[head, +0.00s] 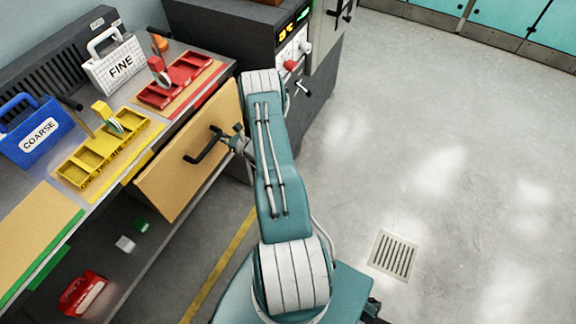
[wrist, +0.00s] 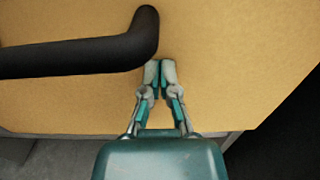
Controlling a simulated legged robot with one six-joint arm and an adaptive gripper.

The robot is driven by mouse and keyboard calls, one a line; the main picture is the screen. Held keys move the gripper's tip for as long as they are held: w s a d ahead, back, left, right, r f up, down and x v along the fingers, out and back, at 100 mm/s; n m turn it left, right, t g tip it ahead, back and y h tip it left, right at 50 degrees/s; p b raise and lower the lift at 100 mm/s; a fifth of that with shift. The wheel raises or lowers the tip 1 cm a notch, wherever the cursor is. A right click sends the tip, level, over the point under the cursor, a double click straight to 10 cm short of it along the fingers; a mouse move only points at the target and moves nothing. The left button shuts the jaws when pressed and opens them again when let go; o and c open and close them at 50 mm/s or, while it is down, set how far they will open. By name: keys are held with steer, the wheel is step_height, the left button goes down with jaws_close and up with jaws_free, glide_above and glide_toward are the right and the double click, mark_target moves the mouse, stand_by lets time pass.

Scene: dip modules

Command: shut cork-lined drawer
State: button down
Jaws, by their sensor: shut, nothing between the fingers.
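The drawer front (head: 172,178) is a tan panel on the bench's front side, with a black bar handle (head: 203,151). It appears to stand out from the bench, but I cannot tell how far. The cork lining inside is hidden. My gripper (head: 236,142) is at the front's right part, just right of the handle. In the wrist view my gripper (wrist: 160,68) is shut and empty, its tips at the tan face (wrist: 225,75) beside the bent end of the handle (wrist: 85,56). I cannot tell whether the tips touch the panel.
On the bench stand yellow (head: 104,152) and red (head: 180,80) trays, a blue COARSE caddy (head: 38,132) and a white FINE caddy (head: 117,65). A dark machine (head: 240,35) stands beyond. A red item (head: 84,294) lies below the bench. The right floor is clear around a drain grate (head: 393,255).

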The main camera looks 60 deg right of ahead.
steer(key=shift+w+a+r, duration=0.1)
steer(key=shift+w+a, duration=0.05)
steer(key=shift+w, duration=0.55)
steer(key=shift+w+a+r, duration=0.1)
steer(key=shift+w, duration=0.6)
